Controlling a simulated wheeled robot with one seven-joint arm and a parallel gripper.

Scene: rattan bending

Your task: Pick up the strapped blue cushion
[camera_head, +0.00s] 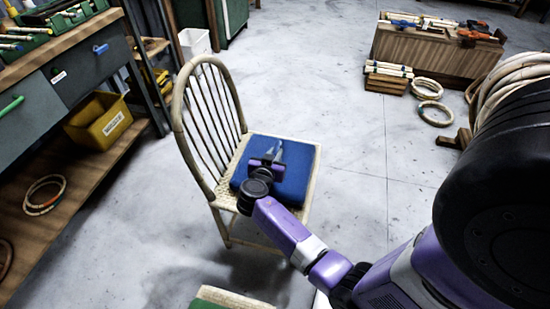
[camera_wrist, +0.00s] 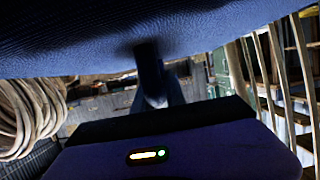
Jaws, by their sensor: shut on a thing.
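The blue cushion (camera_head: 297,178) lies over the woven seat of a rattan chair (camera_head: 207,62). I cannot tell whether it rests on the seat or is slightly raised. My gripper (camera_head: 275,154) is over the cushion's middle, and my wrist hides part of its front left side. In the wrist view the cushion's blue fabric (camera_wrist: 60,48) fills the top. There my gripper (camera_wrist: 155,88) is shut on a dark piece, seemingly the strap (camera_wrist: 150,66), against the cushion. The strap is not clear in the head view.
A workbench with drawers (camera_head: 90,62) and a yellow bin (camera_head: 100,122) stands at the left. A wooden chest (camera_head: 425,55) with tools is at the back right, with rattan rings (camera_head: 436,114) beside it. A woven-topped piece (camera_head: 225,298) is at the bottom. Floor around the chair is mostly clear.

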